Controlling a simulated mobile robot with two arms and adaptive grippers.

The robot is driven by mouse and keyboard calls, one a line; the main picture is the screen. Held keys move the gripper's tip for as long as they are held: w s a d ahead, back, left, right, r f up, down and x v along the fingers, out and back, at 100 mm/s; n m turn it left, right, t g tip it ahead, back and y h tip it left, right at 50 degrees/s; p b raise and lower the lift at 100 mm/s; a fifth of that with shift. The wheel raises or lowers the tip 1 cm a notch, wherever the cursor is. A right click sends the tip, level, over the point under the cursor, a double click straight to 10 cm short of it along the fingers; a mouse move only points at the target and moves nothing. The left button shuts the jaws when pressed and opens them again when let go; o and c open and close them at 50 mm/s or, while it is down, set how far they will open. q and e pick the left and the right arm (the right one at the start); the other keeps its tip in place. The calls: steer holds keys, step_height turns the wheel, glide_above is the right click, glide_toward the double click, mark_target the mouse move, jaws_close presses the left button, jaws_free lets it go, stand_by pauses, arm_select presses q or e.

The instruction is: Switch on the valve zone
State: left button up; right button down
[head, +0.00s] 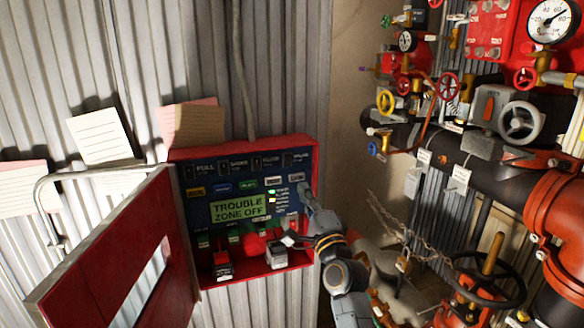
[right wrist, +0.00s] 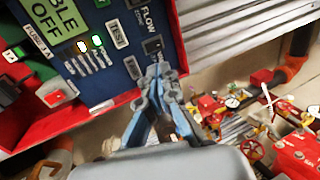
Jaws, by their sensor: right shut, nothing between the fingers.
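The alarm panel (head: 318,160) is a red box with a blue face on the corrugated wall. Its display (head: 238,207) reads "TROUBLE ZONE OFF". Along the top are labelled zone switches; the rightmost, apparently the valve zone switch (head: 300,160), has small blurred lettering. My right gripper (head: 305,188) is shut and empty at the panel's right side, below that switch. In the right wrist view, its joined fingertips (right wrist: 160,72) are close to a black switch (right wrist: 152,46) near the word FLOW. I cannot tell whether they touch it. The switch's position is unclear. My left gripper is out of view.
The panel's red door (head: 110,255) hangs open to the left. Papers (head: 98,137) are on the wall around it. Red pipework with valves, gauges and handwheels (head: 521,122) fills the right side. Below the panel face are two batteries (head: 276,255).

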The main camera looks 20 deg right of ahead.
mark_target(289, 159)
steer(key=b+x, duration=0.2)
steer(key=x, duration=0.8)
steer(key=shift+w+f, duration=0.1)
steer(key=shift+w, duration=0.15)
